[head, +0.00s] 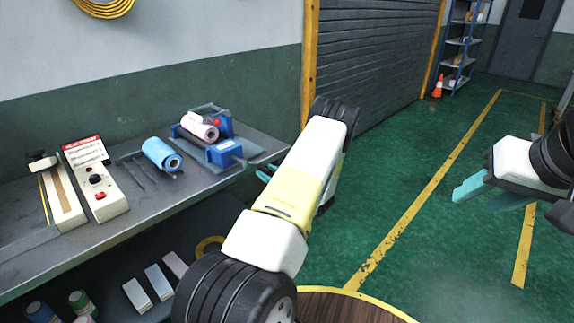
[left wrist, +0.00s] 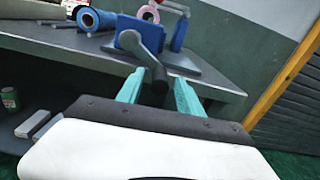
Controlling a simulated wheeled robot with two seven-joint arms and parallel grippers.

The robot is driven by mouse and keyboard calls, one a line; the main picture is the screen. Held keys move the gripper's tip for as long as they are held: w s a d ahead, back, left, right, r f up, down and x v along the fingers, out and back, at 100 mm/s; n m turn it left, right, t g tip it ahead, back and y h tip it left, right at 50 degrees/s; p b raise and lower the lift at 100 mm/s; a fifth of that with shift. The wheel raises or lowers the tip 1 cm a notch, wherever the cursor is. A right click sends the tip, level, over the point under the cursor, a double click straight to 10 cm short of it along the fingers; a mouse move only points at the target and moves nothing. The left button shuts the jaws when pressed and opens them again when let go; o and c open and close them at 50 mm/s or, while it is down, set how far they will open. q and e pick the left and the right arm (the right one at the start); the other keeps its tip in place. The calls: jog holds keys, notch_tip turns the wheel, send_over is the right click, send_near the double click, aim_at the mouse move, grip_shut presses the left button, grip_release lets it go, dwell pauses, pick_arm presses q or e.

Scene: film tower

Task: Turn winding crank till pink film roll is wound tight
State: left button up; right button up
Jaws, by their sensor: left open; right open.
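The film winder with its blue blocks (head: 224,152) stands at the right end of the bench, and its pink film roll (head: 203,131) sits at the back left of it. The roll also shows in the left wrist view (left wrist: 150,13). There the grey winding crank (left wrist: 142,48) hangs toward me from a blue block, with a black handle (left wrist: 159,78). My left gripper (left wrist: 159,77) is open, its teal fingers on either side of the handle; contact cannot be told. In the head view my arm mostly hides it. My right gripper (head: 489,190) is open and empty over the floor.
A blue roll (head: 161,155), a panel with a red-topped sign (head: 96,178) and a sealer-like device (head: 58,195) stand left of the winder. A lower shelf holds boxes (head: 159,282) and jars. Green floor lies clear to the right.

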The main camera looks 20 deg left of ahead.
pick_arm(q)
jog(key=shift+a, duration=0.1)
grip_shut()
dwell(1.4)
